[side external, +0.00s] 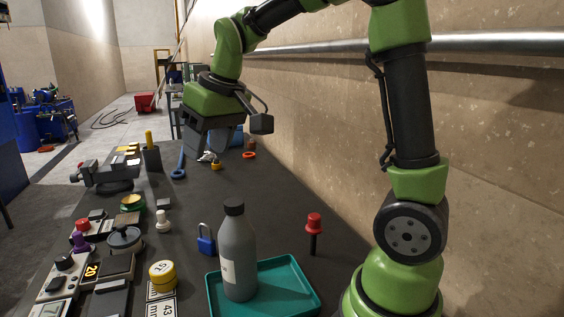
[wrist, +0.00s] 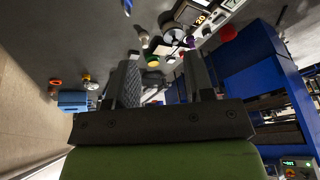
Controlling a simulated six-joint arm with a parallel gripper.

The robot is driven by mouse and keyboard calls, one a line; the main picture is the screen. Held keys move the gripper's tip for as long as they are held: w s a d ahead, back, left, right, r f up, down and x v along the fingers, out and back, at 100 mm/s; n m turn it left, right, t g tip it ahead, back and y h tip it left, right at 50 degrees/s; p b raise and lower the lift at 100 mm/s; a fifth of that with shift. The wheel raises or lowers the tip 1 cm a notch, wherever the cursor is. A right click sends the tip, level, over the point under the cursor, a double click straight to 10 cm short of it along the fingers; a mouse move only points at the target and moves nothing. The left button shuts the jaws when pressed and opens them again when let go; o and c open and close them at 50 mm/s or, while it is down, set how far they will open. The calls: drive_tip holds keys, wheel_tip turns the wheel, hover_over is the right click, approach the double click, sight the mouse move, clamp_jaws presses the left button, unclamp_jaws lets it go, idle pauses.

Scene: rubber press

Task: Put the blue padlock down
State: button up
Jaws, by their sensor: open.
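The blue padlock (side external: 206,240) stands on the dark table, just left of the grey bottle and the teal tray, with its shackle up. A blue shape at the top edge of the wrist view (wrist: 127,7) looks like the same padlock, cut off by the frame. My gripper (side external: 208,150) is farther back over the table, pointing down and clear of the padlock. In the wrist view its two fingers (wrist: 166,72) stand apart, with no object visibly held between them.
The grey bottle (side external: 238,252) stands on the teal tray (side external: 305,293). A red-topped stamp (side external: 314,228) is to the right. A white pawn-like piece (side external: 163,222) and several devices crowd the left. A yellow padlock (side external: 215,166) and orange ring (side external: 249,155) lie near my gripper. The table's middle is clear.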

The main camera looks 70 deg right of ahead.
drive_tip(key=s+a+m+t, duration=0.1)
drive_tip(key=s+a, duration=0.2)
drive_tip(key=s, duration=0.5)
drive_tip(key=s+a+r+m+t+y, duration=0.1)
drive_tip(key=s+a+t, duration=0.1)
drive_tip(key=s, duration=0.6)
drive_tip(key=shift+s+a+r+y, duration=0.2)
drive_tip(key=shift+s+a+y, duration=0.1)
drive_tip(key=shift+a, duration=0.35)
